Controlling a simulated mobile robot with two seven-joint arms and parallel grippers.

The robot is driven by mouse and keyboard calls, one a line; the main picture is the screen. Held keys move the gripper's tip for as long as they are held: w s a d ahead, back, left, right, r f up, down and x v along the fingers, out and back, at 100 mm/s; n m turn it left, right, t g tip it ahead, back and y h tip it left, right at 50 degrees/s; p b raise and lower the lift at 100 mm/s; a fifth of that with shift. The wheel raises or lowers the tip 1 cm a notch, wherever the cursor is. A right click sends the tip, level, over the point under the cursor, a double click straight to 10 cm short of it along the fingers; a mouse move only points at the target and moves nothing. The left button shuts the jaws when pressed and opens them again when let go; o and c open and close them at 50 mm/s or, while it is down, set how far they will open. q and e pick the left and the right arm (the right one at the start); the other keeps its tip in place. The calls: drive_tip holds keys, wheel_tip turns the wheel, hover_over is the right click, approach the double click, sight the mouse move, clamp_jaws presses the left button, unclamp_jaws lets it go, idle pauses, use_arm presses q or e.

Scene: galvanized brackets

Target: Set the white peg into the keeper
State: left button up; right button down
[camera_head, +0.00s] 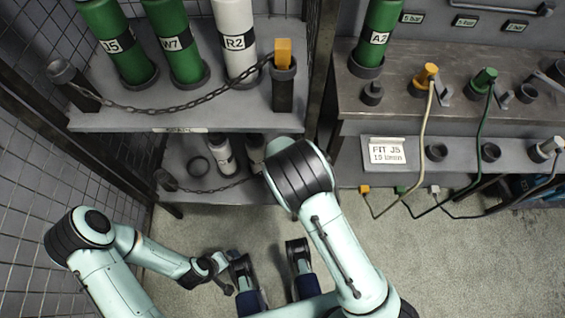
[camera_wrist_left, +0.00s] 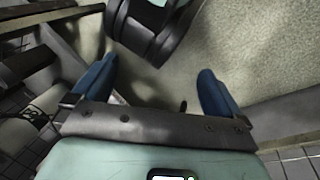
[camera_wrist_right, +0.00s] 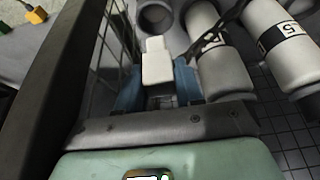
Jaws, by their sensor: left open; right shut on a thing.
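The white peg (camera_wrist_right: 157,66) is held between the blue fingers of my right gripper (camera_wrist_right: 157,78), which is shut on it. In the right wrist view its blocky end points toward a dark round open cup (camera_wrist_right: 155,16), which appears to be the keeper; a gap seems to show between them. In the head view my right arm hides the peg, right gripper and that end of the lower shelf. My left gripper (camera_wrist_left: 158,70) is open and empty, with its blue fingers spread apart, away from the shelf.
White cylinders (camera_wrist_right: 215,55) stand close beside the peg, with a dark chain near them. The lower shelf (camera_head: 185,150) also bears an empty ring (camera_head: 198,166) and a chain post (camera_head: 165,180). Above, the upper shelf (camera_head: 150,120) holds cylinders and a chain with a yellow peg (camera_head: 283,52).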

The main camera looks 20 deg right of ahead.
drive_tip(key=shift+f+b, duration=1.05)
drive_tip(key=shift+f, duration=0.45)
use_arm(q)
drive_tip(key=shift+t+y, duration=0.3)
drive_tip(key=shift+t, duration=0.2)
drive_tip(key=w, duration=0.1)
drive_tip(key=w+a+f, duration=0.1)
drive_tip(key=w+f, duration=0.1)
drive_tip(key=shift+w+a+f, duration=0.2)
drive_tip(key=shift+a, duration=0.15)
drive_tip(key=shift+r+p, duration=0.35)
use_arm(e)
drive_tip(key=shift+r, duration=0.1)
use_arm(q)
drive_tip(key=shift+f, duration=0.1)
use_arm(e)
drive_tip(key=shift+f, duration=0.25)
drive_tip(key=shift+f+b, duration=0.95)
drive_tip(key=shift+f, duration=0.65)
drive_tip(key=c, duration=0.6)
unclamp_jaws()
drive_tip(key=shift+c, duration=0.2)
use_arm(q)
wheel_tip(320, 180, down, 2)
drive_tip(key=shift+f, duration=0.1)
drive_tip(key=shift+w, duration=0.1)
